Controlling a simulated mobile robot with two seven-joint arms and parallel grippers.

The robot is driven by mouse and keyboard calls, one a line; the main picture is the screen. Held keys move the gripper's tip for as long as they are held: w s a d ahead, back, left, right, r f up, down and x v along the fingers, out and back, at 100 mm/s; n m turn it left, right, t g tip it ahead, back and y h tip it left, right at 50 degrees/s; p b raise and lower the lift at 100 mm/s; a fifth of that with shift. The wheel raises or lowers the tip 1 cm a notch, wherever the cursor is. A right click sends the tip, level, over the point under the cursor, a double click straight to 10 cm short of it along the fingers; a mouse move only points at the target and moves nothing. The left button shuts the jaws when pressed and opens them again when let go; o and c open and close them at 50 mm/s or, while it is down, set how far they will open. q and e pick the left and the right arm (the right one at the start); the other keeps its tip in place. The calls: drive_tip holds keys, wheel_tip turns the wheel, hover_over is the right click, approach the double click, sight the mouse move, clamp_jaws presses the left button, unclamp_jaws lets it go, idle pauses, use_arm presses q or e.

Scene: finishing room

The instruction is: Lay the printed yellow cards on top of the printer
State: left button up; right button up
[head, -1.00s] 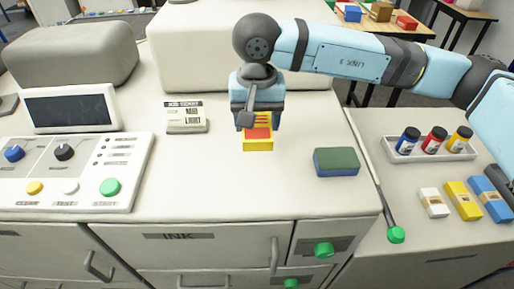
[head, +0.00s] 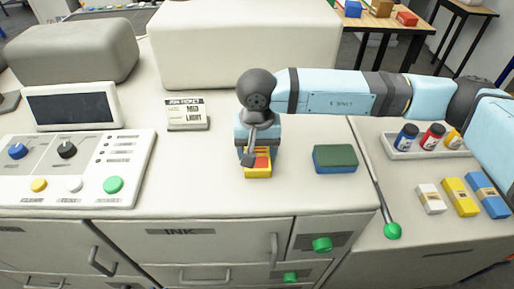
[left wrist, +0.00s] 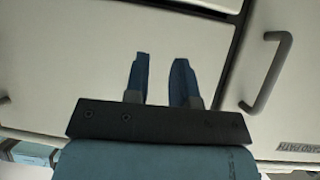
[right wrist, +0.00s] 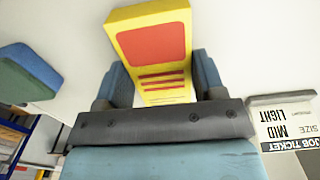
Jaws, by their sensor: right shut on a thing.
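The printed yellow cards (head: 257,171), a small stack with a red panel and red lines on its face, are between the fingers of my right gripper (head: 257,155). In the right wrist view the stack (right wrist: 150,45) sticks out beyond the shut fingers (right wrist: 160,82). It is over or on the pale top of the printer (head: 220,190), near the front edge; I cannot tell whether it touches. My left gripper (left wrist: 165,75) shows only in the left wrist view, empty with its fingers apart, facing the pale cabinet fronts.
A green-and-blue block (head: 335,158) lies right of the cards. A job ticket stand (head: 187,115) is behind left, and a control panel (head: 75,170) at left. On the right-hand surface are an ink-jar tray (head: 430,152) and white, yellow and blue packs (head: 461,197).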

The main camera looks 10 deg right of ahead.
sight(257, 152)
drive_tip(key=shift+f, duration=0.2)
drive_tip(key=o, duration=1.1)
drive_tip(key=shift+r, duration=0.1)
drive_tip(key=shift+r, duration=0.1)
drive_tip(key=shift+r, duration=0.2)
wheel_tip(257, 152, up, 12)
drive_tip(key=b, duration=0.2)
drive_tip(key=shift+f, duration=0.15)
